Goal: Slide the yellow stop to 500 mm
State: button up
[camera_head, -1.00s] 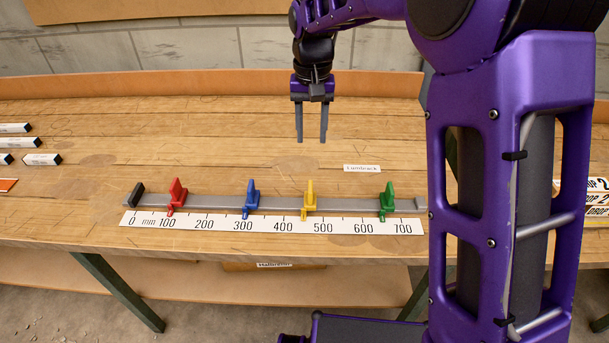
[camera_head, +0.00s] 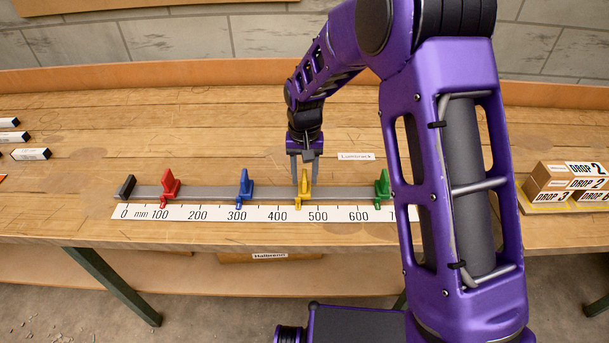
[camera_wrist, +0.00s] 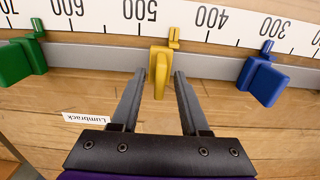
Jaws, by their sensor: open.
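The yellow stop (camera_head: 304,187) sits upright on a grey rail, its pointer between the 400 and 500 marks of the white scale (camera_head: 250,214). In the wrist view the yellow stop (camera_wrist: 159,67) also points between 400 and 500. My gripper (camera_head: 304,180) is open, low over the rail at the yellow stop. In the wrist view its two fingertips (camera_wrist: 159,77) lie on either side of the yellow fin, with a gap visible on each side. It does not hold the stop.
The blue stop (camera_head: 245,187) stands left of the yellow one near 300, the red stop (camera_head: 169,187) near 100. The green stop (camera_head: 382,186) stands to the right past 600. A "Lumbrack" label (camera_head: 356,156) lies behind the rail. Boxes (camera_head: 567,180) stand far right.

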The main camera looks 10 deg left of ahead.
jog(key=shift+f, duration=0.2)
jog(key=shift+c, duration=0.2)
grip_shut()
dwell(1.1)
